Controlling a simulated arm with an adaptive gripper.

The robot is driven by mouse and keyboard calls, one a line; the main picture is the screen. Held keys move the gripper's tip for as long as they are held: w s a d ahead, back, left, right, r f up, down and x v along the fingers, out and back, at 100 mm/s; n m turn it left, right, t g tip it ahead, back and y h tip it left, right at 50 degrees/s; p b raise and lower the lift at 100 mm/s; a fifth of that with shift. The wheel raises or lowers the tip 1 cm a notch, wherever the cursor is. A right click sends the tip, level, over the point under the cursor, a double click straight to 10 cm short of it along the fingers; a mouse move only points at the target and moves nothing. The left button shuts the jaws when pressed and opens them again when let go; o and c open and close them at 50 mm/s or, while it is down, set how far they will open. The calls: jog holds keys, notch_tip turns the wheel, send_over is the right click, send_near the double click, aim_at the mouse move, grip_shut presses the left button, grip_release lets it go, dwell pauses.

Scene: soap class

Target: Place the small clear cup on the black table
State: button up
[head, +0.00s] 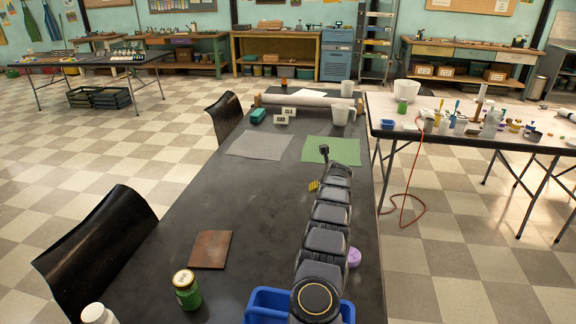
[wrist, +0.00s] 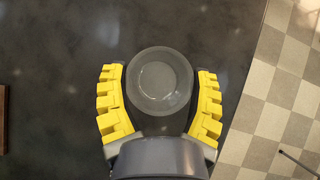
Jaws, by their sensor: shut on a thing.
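The small clear cup (wrist: 160,82) is seen from above in the wrist view as a greyish, see-through round shape. My gripper (wrist: 158,75) has its yellow fingers on the cup's left and right sides, shut on it. Behind the cup is the dark top of the black table (wrist: 45,80); I cannot tell whether the cup touches it. In the head view the long black table (head: 190,290) runs away from me. There my arm reaches over its right half, a bit of yellow finger (head: 313,186) shows, and the cup is hidden.
A brown square plate (head: 210,249), a green jar (head: 186,290), a blue bin (head: 262,303) and a purple item (head: 354,257) are on the near part. Grey (head: 259,145) and green (head: 330,150) sheets lie farther back. The table's right edge is close to the cup.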

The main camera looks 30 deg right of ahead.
jog(key=shift+d+r+m, duration=0.2)
jog(key=shift+d+m, duration=0.1)
jog(key=shift+d, duration=0.2)
jog(key=shift+f, duration=4)
jog(key=shift+f, duration=0.1)
jog(key=o, duration=1.1)
